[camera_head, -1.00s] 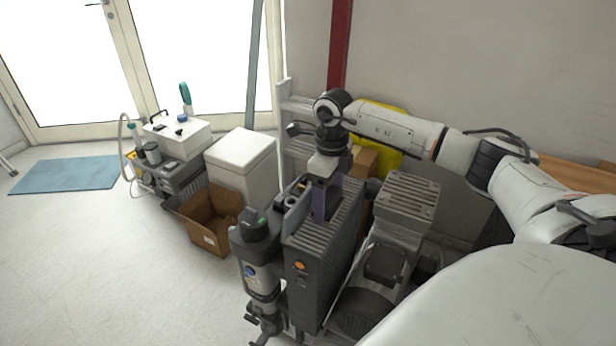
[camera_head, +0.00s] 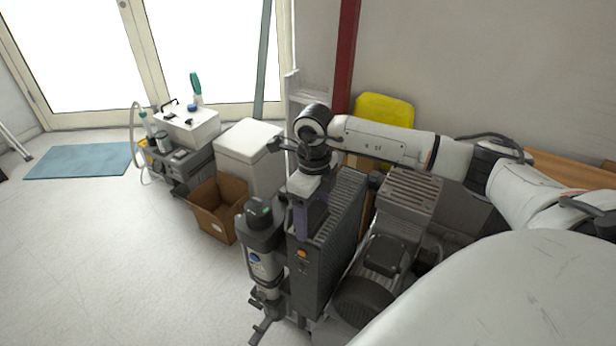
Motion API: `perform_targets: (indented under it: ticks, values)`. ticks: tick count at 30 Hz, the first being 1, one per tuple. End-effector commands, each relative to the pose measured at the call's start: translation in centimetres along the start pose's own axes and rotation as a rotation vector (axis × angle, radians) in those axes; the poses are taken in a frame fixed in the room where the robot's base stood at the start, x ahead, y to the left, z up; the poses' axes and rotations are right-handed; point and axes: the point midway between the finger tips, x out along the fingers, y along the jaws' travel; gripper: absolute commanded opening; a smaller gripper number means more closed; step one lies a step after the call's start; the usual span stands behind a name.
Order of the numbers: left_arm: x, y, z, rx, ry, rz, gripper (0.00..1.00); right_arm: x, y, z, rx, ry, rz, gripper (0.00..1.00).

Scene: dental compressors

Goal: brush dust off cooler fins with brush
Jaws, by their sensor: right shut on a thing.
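The cooler with dark fins (camera_head: 328,255) stands upright in the middle of the head view, part of the compressor unit. My right gripper (camera_head: 306,200) points down at the cooler's upper left side. It is shut on a thin purplish-dark piece, seemingly the brush (camera_head: 302,221), which is held upright against or just in front of the fins. The bristles are hard to make out, and I cannot tell whether they touch. Dust is too small to see. My left gripper is not in view.
A grey compressor motor (camera_head: 385,250) stands right of the cooler, and a grey cylinder (camera_head: 262,250) left of it. An open cardboard box (camera_head: 217,208), a white bin (camera_head: 249,153) and a cart with equipment (camera_head: 180,150) stand further left.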

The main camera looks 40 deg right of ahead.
Motion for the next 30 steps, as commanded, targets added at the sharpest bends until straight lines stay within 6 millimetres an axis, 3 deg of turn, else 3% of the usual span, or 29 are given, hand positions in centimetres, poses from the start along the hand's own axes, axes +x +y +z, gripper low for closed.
perform_targets:
  ticks: [11, 13, 15, 30]
  values:
    - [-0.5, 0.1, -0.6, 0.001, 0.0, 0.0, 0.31, 0.0, 3.0, 0.3, 0.006, 0.002, 0.002, 0.49]
    - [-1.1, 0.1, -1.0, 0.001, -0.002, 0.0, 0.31, -0.7, 2.9, 0.3, 0.009, 0.002, 0.001, 0.49]
    - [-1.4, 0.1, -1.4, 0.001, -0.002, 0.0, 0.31, -2.7, 2.7, 0.3, 0.008, -0.002, -0.003, 0.49]
    - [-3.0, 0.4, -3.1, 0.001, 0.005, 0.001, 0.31, -6.7, 2.6, 0.1, 0.014, -0.002, -0.002, 0.49]
